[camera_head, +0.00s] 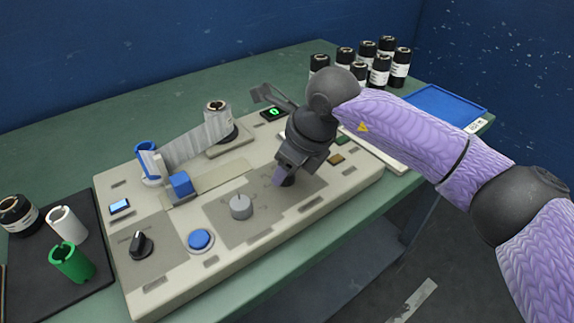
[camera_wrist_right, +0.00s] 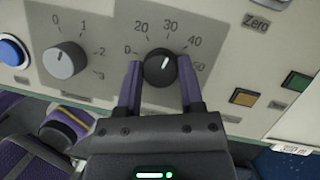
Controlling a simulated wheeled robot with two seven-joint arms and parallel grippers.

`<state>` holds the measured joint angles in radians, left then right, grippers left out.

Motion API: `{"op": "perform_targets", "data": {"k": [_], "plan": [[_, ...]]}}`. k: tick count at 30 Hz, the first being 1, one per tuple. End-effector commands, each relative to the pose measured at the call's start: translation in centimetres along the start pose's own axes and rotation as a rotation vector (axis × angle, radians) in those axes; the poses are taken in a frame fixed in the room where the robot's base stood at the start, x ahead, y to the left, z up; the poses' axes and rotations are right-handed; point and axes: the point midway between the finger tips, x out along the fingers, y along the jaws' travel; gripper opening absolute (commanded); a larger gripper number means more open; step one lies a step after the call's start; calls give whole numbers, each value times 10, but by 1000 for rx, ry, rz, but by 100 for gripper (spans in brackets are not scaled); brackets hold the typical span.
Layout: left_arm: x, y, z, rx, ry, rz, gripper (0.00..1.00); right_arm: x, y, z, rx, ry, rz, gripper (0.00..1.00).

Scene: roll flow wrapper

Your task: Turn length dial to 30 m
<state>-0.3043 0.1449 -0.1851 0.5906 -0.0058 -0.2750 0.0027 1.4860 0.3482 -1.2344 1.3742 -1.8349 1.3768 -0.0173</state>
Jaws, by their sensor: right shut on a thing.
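The length dial (camera_wrist_right: 158,70) is a black round knob with a white pointer line. In the right wrist view its pointer is directed up and slightly right, toward the 30 mark between 20 and 40. My right gripper (camera_wrist_right: 160,80) has its two purple fingers on either side of the knob, shut on it. In the head view my right gripper (camera_head: 285,178) reaches down to the machine panel (camera_head: 225,262) from the right and hides most of the dial. My left gripper is not in view.
A grey dial (camera_head: 241,207) and a blue button (camera_head: 200,240) are left of the gripper, with a black knob (camera_head: 140,245) further left. Black jars (camera_head: 380,70) and a blue tray (camera_head: 445,103) are at back right.

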Motion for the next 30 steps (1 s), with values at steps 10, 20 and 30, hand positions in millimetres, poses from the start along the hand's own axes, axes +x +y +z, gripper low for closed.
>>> {"op": "perform_targets", "data": {"k": [10,20,30], "plan": [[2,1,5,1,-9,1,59,1,-1,0,-157,2,65,0],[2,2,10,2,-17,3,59,0,-1,0,-201,3,83,0],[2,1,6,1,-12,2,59,0,-1,0,-201,3,83,55]]}}
